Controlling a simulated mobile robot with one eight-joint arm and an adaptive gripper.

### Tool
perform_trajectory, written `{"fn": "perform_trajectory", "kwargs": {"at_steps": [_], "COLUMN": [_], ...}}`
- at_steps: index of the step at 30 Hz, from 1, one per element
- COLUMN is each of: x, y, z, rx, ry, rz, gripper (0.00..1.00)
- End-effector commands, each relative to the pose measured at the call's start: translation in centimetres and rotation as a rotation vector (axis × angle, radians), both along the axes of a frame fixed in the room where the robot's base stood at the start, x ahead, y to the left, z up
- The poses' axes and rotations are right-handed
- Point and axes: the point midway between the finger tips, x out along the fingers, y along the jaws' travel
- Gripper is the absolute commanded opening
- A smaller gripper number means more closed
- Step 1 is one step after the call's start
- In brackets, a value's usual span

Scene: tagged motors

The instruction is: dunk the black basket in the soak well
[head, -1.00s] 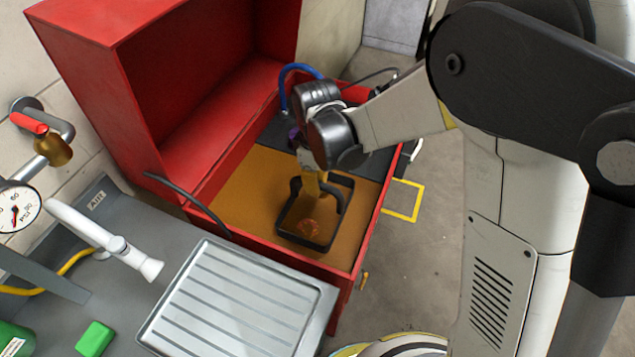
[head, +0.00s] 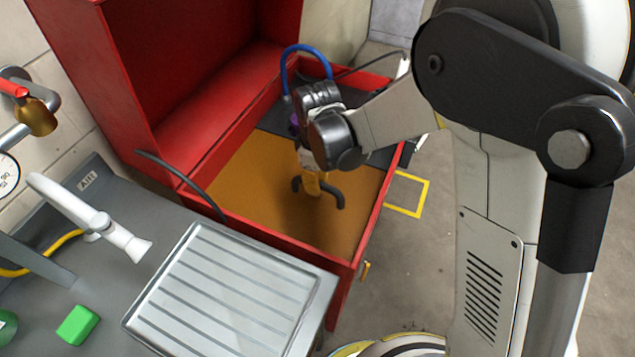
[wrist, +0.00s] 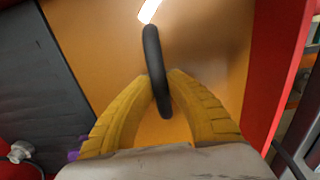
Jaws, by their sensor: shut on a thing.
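The soak well (head: 257,183) is the orange-brown liquid inside the red open-lidded tank. The black basket's dark handle (head: 338,196) shows just above the liquid in the head view. The rest of the basket is hidden under the murky surface. My gripper (head: 312,188) is low over the well, its yellow fingers pointing down. In the wrist view the yellow fingers (wrist: 160,90) are shut on the black handle (wrist: 153,55), with orange liquid all around it.
The red tank (head: 290,240) has a raised lid behind and a rim close around my arm. A blue hose (head: 288,65) arches over the dark ledge at the back. A ribbed metal drain tray (head: 225,295), a white spray nozzle (head: 90,218) and a green block (head: 78,325) are on the grey bench.

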Motion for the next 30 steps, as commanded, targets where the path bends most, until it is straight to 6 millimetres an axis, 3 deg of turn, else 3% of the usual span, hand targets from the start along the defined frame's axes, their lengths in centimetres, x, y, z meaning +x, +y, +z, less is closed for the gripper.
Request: {"fn": "perform_trajectory", "kwargs": {"at_steps": [11,30], "x": [0.0,0.0], "y": [0.0,0.0], "z": [0.4,3.6], "rx": [0.000,0.000], "ry": [0.000,0.000], "rz": [0.000,0.000], "gripper": [0.00,0.00]}}
